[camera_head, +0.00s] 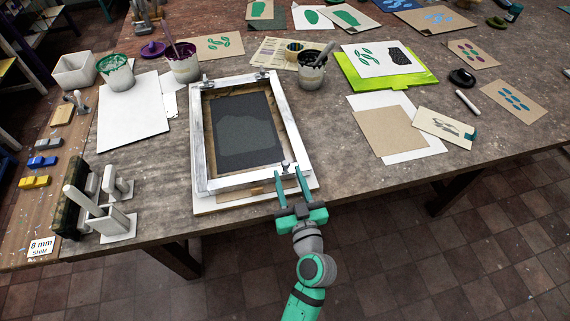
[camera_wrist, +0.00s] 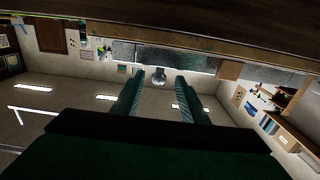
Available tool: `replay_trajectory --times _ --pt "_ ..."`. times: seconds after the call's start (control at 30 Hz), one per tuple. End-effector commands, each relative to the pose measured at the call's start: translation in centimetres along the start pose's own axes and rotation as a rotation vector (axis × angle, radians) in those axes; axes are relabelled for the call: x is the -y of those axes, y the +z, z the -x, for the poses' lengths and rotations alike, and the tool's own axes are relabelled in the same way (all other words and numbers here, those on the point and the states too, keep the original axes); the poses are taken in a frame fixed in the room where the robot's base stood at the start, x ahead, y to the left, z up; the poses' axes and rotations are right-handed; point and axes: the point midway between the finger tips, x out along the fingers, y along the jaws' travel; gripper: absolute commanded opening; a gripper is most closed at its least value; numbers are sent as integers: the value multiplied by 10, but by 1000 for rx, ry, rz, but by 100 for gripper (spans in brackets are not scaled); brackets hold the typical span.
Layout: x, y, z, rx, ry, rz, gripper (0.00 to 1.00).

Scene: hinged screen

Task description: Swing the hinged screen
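The hinged screen (camera_head: 201,130) has a pale wooden frame around a dark mesh and lies down flat on its base board (camera_head: 255,196). Two metal hinge clamps (camera_head: 262,76) sit at its far edge. A small knob (camera_head: 285,167) stands at the near right corner of the frame. My gripper (camera_head: 289,173) is at that corner with its fingers spread around the knob. Nothing is seen gripped.
A holder with white blocks (camera_head: 108,215) and an 8 mm shim card (camera_head: 41,246) are at the left. Ink pots (camera_head: 311,72) stand beyond the screen. Paper sheets (camera_head: 395,130) and a lime board (camera_head: 425,78) lie to the right. The table's near edge runs under my arm.

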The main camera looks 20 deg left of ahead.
Motion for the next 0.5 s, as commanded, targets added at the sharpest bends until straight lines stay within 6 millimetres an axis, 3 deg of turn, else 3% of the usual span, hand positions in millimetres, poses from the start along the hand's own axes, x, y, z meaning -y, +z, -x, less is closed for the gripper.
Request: replay_trajectory --times 0.2,0.5 --pt "0 0 23 1 0 -1 39" --pt "0 0 27 0 -1 0 39"
